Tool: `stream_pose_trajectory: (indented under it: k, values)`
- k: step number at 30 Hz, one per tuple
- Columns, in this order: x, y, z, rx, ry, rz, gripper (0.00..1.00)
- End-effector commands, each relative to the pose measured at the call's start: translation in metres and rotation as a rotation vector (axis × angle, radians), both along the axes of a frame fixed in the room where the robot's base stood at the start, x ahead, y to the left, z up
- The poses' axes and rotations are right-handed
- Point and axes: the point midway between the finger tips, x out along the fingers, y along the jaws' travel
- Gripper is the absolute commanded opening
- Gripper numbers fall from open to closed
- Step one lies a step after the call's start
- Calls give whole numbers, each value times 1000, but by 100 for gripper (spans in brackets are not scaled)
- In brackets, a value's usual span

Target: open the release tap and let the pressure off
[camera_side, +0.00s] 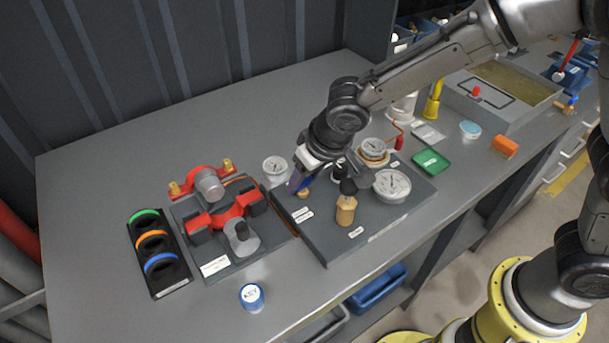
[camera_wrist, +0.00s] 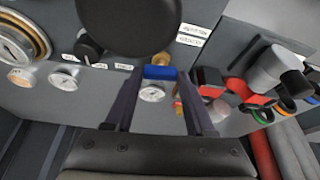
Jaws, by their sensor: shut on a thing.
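The release tap is a small tap with a blue handle (camera_wrist: 160,72) on a brass stem (camera_wrist: 161,58), at the left edge of the grey pump board (camera_side: 340,247). My gripper (camera_wrist: 158,74) has a dark finger on each side of the blue handle and is shut on it. In the side view my gripper (camera_side: 302,183) comes down from the upper right over the tap, and mostly hides the handle. A brass base (camera_side: 303,194) shows just below the fingers. A large white dial gauge (camera_side: 391,185) stands at the board's right; I cannot read its needle.
A brass fitting (camera_side: 346,211) with a black knob stands close to my gripper. Another gauge (camera_side: 374,147) sits behind, and a small white gauge (camera_side: 275,166) lies left. A red clamp fixture (camera_side: 215,213) stands left of the board.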

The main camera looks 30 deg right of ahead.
Motion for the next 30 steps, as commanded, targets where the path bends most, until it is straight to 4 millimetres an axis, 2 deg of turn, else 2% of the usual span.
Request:
stream_pose_trajectory:
  k: [30]
  values:
    - [4,-5,2,4,-2,780,0]
